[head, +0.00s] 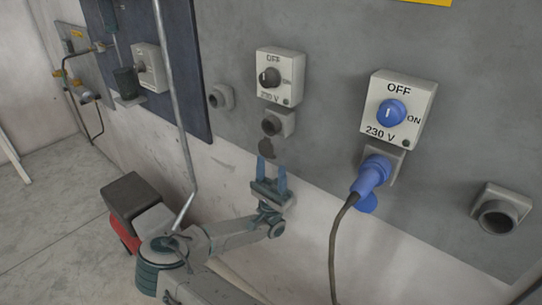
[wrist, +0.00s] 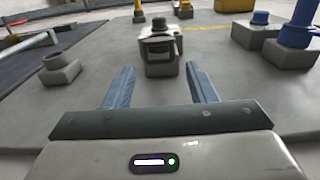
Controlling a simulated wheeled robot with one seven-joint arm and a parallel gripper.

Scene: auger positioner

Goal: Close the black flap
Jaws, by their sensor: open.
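The black flap (head: 265,149) hangs open below a grey socket (head: 278,123) on the wall in the head view. This socket sits under a switch box with a black knob (head: 268,77). My gripper (head: 273,167) is just below the flap, pointing up along the wall, with its two blue fingers apart and nothing between them. In the wrist view the socket (wrist: 161,66) stands straight ahead, beyond and between the fingertips (wrist: 160,74). I cannot clearly tell the flap from the socket there, nor whether a finger touches it.
A blue plug (head: 372,174) with a black cable sits in the right socket, under a blue-knob switch box (head: 398,107). Bare sockets flank them at the left (head: 221,96) and far right (head: 499,213).

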